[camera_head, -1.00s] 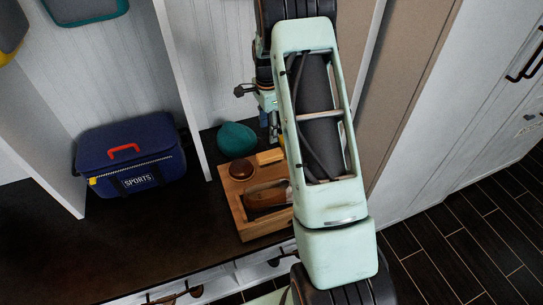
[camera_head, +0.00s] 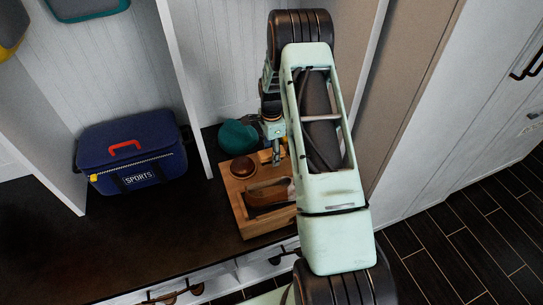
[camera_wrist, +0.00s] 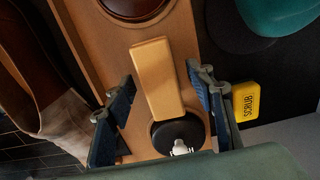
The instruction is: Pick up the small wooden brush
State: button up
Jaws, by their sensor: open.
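A small tan wooden block, which looks like the small wooden brush (camera_wrist: 157,72), lies in the wooden tray (camera_wrist: 88,42). In the wrist view it lies between the two fingers of my gripper (camera_wrist: 160,82), which are open with a gap on each side. My gripper (camera_head: 276,153) points down over the back right part of the tray (camera_head: 238,213) in the head view. There the gripper and arm largely hide the small brush. Its bristles cannot be made out.
A teal object (camera_head: 238,135) stands behind. A yellow box (camera_wrist: 245,100) lies beside the tray. A blue sports bag (camera_head: 131,158) sits left, past a divider.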

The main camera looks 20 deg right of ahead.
jog(key=shift+f, duration=0.15)
jog(key=shift+c, duration=0.5)
grip_shut()
jog(key=shift+w+r, duration=0.1)
jog(key=shift+r, duration=0.5)
jog(key=r, duration=0.2)
jog(key=shift+s+r, duration=0.2)
jog(key=shift+r, duration=0.1)
jog(key=s+r, duration=0.9)
jog(key=s, duration=0.4)
jog(key=shift+s+a+r+p, duration=0.15)
jog(key=shift+s+a+p, duration=0.15)
jog(key=shift+s+p, duration=0.05)
